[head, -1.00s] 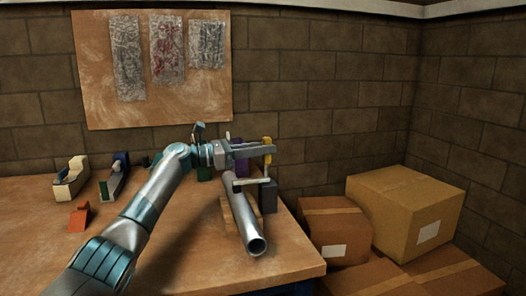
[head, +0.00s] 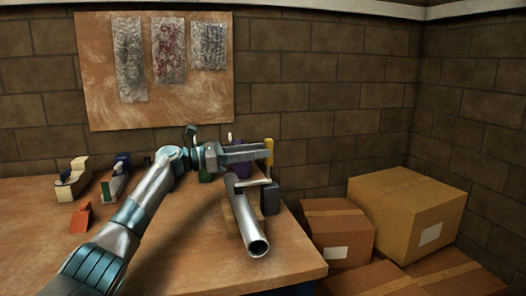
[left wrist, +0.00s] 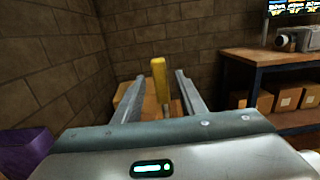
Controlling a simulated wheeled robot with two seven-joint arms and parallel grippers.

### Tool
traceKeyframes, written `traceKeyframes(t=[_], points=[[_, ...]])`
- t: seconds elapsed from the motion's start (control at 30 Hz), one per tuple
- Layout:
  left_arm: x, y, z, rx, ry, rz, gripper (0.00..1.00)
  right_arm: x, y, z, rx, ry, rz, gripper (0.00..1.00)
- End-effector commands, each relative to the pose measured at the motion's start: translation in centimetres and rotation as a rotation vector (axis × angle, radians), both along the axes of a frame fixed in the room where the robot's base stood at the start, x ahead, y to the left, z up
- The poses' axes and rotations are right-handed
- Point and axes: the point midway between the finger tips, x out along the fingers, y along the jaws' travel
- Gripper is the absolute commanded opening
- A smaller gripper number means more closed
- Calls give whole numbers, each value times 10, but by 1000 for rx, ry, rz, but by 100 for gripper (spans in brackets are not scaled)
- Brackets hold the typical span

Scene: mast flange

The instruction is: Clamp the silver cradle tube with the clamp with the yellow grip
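The silver cradle tube (head: 249,224) lies slanted on a wooden cradle (head: 260,211) near the right end of the bench, its open end facing me. The clamp's yellow grip (head: 269,146) stands upright above the tube's far end; a light bar (head: 254,182) shows below it, over the tube. How the clamp sits on the tube is partly hidden by my left gripper (head: 266,152). In the left wrist view the yellow grip (left wrist: 160,80) stands between the two spread fingers (left wrist: 160,88), with gaps on both sides. My right gripper is not in view.
A dark block (head: 270,197) stands right of the tube. A purple object (head: 240,168) is behind my gripper. An orange piece (head: 79,217) and two tools (head: 73,180) are at the bench's left. Cardboard boxes (head: 405,215) stand right of the bench. The bench's middle is largely clear.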

Motion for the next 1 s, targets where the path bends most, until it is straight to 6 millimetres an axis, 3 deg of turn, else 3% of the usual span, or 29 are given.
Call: traceKeyframes(t=[0.3, 0.5, 1.0], points=[[-17, 55, -4, 2, 0, 2, 38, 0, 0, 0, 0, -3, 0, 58], [-26, 80, -5, 2, 1, 1, 38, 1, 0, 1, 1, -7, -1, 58], [-29, 91, -5, 0, 0, 0, 38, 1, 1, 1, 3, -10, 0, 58]])
